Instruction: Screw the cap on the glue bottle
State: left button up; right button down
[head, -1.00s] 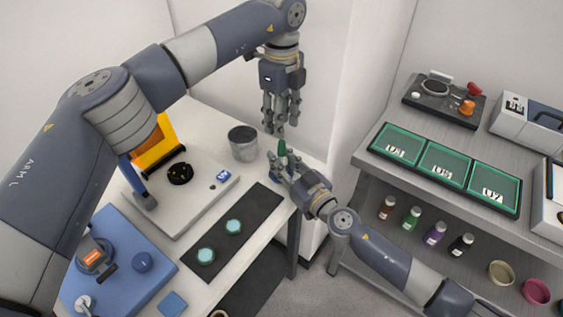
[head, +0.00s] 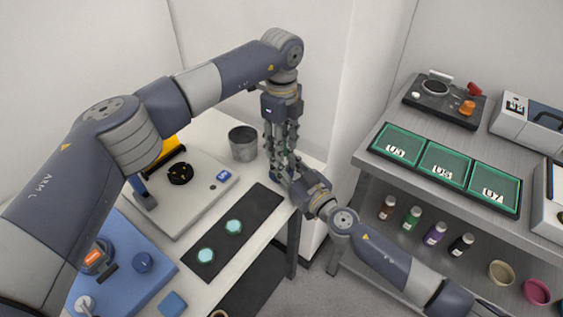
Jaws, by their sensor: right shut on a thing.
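My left gripper (head: 282,150) points straight down, directly above my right gripper. Its fingers stand apart, on either side of where the green bottle top was visible. My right gripper (head: 283,178) comes in from the lower right near the table's right edge and is shut on the glue bottle. The bottle is now almost wholly hidden behind the fingers of both grippers. I cannot make out the cap or tell whether the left fingers touch the bottle.
A grey metal cup (head: 243,144) stands just left of the grippers. A black mat (head: 219,249) with two teal discs and a white instrument (head: 197,212) lie further left. At right, a shelf unit (head: 372,170) holds green trays and several small bottles.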

pick_arm(q)
jog(key=shift+f, duration=0.4)
jog(key=shift+c, duration=0.6)
grip_shut()
